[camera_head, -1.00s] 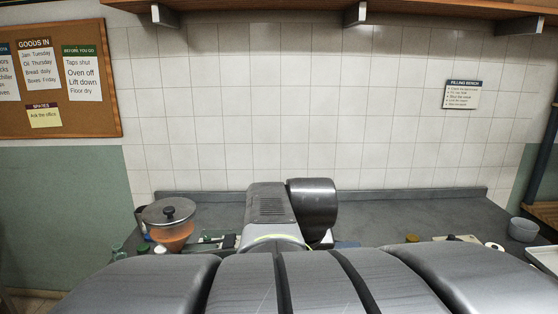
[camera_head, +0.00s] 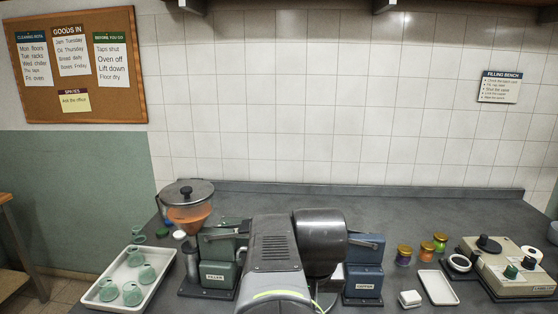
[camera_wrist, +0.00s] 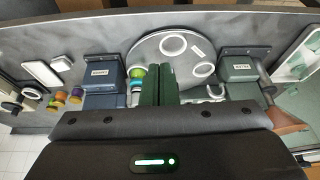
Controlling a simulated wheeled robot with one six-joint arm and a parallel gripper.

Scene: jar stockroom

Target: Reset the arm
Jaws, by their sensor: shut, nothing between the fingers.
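My arm (camera_head: 275,255) rises at the bottom middle of the head view, in front of the bench, and hides my gripper there. In the wrist view my gripper (camera_wrist: 158,85) shows as two dark fingers side by side, shut and empty. Behind the fingertips is a round grey plate (camera_wrist: 150,47) with pale rings. A dark blue machine (camera_wrist: 100,72) is left of the fingers and a green machine (camera_wrist: 243,68) is right of them. In the head view the green machine (camera_head: 215,262) stands left of my arm and the blue one (camera_head: 363,268) right.
A white tray (camera_head: 163,286) with several green jars is at the left. An orange hopper (camera_head: 188,214) stands behind the green machine. Several lidded jars (camera_head: 404,255), a small white tray (camera_head: 438,288) and a beige machine (camera_head: 515,272) are at the right. The back of the bench (camera_head: 400,205) is clear.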

